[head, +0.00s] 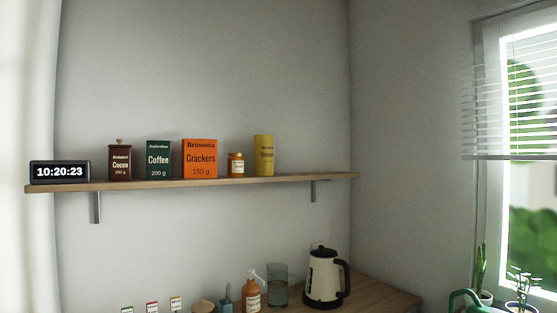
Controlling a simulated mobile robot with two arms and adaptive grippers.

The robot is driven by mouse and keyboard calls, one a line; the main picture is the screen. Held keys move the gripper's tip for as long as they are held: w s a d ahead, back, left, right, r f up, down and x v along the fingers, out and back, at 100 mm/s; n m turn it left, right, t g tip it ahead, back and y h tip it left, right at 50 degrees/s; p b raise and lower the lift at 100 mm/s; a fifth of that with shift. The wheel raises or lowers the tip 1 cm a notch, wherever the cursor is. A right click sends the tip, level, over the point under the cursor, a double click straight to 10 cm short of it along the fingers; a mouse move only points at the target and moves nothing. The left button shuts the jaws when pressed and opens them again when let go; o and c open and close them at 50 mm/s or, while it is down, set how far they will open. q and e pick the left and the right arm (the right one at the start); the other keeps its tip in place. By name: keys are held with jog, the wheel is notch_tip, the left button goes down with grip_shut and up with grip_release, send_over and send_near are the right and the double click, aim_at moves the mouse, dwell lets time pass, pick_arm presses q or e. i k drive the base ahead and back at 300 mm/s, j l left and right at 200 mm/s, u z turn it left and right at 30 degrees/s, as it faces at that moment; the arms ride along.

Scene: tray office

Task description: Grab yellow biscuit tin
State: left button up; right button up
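The yellow biscuit tin (264,156) stands upright near the right end of the wooden wall shelf (327,178) in the head view. It is a tall yellow cylinder with small print that is hard to read. A small orange jar (236,165) stands just left of it, with a narrow gap. Neither of my grippers is in view.
Left along the shelf stand an orange Crackers box (200,159), a green Coffee tin (158,160), a brown Cocoa tin (120,163) and a digital clock (60,172). Below, a counter (381,295) holds a kettle (324,279) and an orange bottle (252,297). Shelf right of the tin is clear.

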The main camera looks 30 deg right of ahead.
aim_at(263, 144)
jog(key=i+l+z, duration=0.2)
jog(key=z, duration=0.25)
jog(key=i+l+z, duration=0.25)
jog(key=z, duration=0.25)
jog(key=l, duration=0.1)
